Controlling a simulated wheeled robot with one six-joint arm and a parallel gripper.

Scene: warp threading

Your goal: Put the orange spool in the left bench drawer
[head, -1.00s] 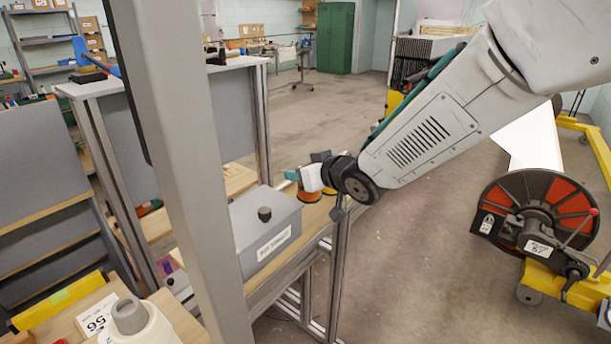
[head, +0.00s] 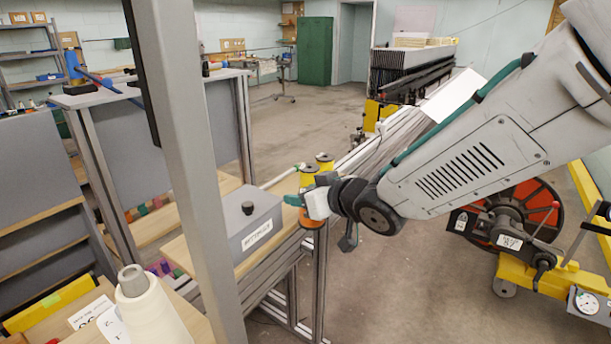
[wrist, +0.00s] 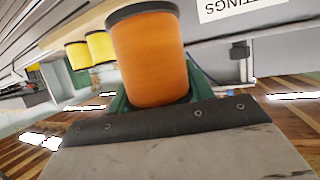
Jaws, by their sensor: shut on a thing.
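The orange spool (wrist: 148,58) fills the upper middle of the wrist view, with a dark rim at its upper end. The green fingers of my gripper (wrist: 150,98) are shut on its near end. In the head view my gripper (head: 297,201) is beside the bench's end, and a part of the orange spool (head: 314,240) shows below it. The rest is hidden by the gripper. A wooden bench part with a yellow edge (head: 55,302) shows at lower left; I cannot tell whether it is the left drawer.
A grey lidded box (head: 250,215) stands on the bench just left of my gripper. Two yellow spools (head: 308,178) stand close behind the gripper. A cream cone (head: 150,310) is at lower left, by a grey upright post (head: 185,150).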

